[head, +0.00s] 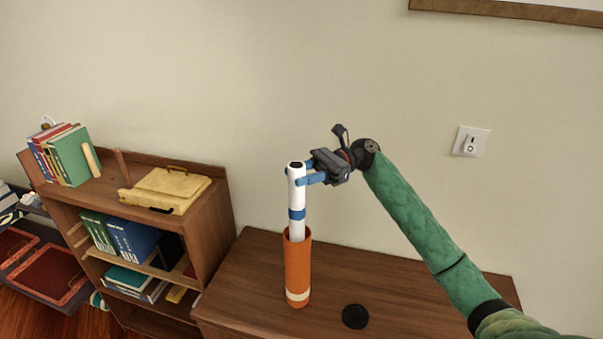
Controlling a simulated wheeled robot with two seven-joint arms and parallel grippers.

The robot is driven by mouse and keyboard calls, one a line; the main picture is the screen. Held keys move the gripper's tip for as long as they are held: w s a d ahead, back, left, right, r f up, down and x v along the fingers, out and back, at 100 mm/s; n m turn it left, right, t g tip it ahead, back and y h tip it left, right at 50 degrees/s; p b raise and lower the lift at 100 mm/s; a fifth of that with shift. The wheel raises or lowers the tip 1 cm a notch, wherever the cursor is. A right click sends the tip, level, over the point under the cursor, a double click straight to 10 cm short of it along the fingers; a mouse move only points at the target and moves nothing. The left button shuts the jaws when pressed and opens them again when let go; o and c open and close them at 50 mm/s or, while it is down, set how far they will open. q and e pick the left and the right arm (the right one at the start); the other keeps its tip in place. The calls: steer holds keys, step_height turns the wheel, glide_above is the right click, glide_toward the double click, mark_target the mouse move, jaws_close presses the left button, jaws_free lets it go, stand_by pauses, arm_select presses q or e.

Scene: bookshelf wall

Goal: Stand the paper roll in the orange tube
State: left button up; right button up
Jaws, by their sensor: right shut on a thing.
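The paper roll (297,222) is white with a blue band and a dark opening at its top. It is upright, and its lower end is hidden inside the mouth of the orange tube (298,270). The tube stands upright on the brown cabinet top and has a cream band near its base. My right gripper (304,175) is shut on the roll near its top, with blue fingers around it. How deep the roll reaches inside the tube is hidden. My left gripper is not in view.
A black round cap (355,316) lies on the cabinet top (400,285) right of the tube. A wooden bookshelf (215,215) with books and a yellow case (165,190) stands at the left. A wall switch (470,141) is at the right.

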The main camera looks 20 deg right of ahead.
steer(key=o, duration=1.1)
steer(key=shift+r+p, duration=2.65)
steer(key=shift+r, duration=0.4)
